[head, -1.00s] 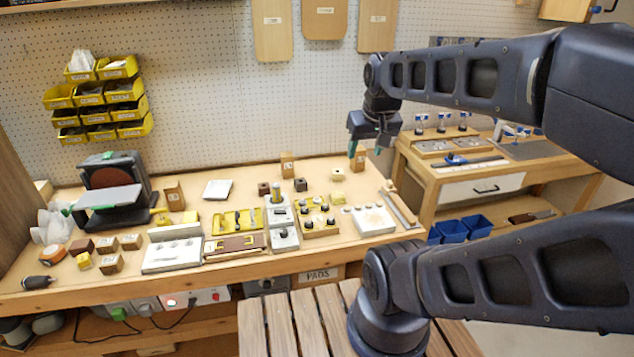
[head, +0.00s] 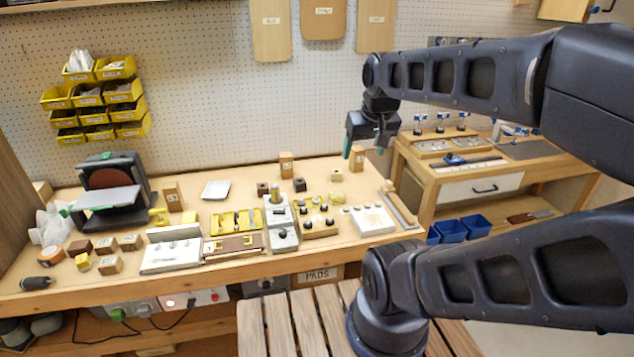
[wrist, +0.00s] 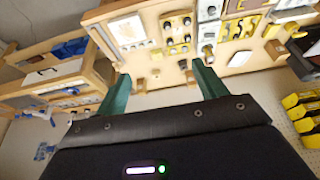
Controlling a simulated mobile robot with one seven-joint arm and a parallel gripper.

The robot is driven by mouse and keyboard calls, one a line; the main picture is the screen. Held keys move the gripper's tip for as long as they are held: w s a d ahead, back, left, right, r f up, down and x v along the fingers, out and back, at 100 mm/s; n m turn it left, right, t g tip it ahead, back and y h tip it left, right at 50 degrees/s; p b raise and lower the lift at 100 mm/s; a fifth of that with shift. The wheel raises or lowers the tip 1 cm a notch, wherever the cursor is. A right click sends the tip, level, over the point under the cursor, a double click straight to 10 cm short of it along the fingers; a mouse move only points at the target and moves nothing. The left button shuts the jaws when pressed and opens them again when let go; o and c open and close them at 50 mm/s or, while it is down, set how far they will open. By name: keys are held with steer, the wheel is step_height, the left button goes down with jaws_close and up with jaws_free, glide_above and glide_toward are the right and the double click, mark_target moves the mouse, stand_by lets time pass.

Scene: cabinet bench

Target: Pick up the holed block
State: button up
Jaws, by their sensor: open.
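Several small blocks stand on the back right of the bench: a pale one (head: 337,175), a dark one (head: 300,185), a dark brown one (head: 263,189) and a yellowish one (head: 337,198). The pale block seems to have a dark spot on top, but I cannot tell for sure which one is the holed block. My gripper (head: 363,151) is open and empty, above the bench's back right end and apart from the blocks. In the wrist view its green fingers (wrist: 160,74) are spread, with the bench beyond them.
Upright wooden blocks (head: 286,164) stand near the pegboard wall. Knob fixtures (head: 318,222) and a white plate (head: 372,219) are in front of the small blocks. A sander (head: 108,188) stands left. A second bench (head: 480,186) is at the right.

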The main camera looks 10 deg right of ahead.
steer(key=n+g+h, duration=0.4)
steer(key=n, duration=1.6)
glide_above(300, 182)
steer(key=s+a, duration=0.1)
steer(key=a, duration=0.2)
step_height(300, 182, down, 34)
steer(key=shift+s+d+r, duration=0.1)
steer(key=shift+r, duration=0.05)
steer(key=shift+h, duration=0.3)
steer(key=shift+x, duration=2.7)
steer(key=shift+d+r, duration=0.1)
steer(key=shift+d, duration=0.1)
steer(key=c, duration=1.1)
steer(key=shift+o, duration=0.2)
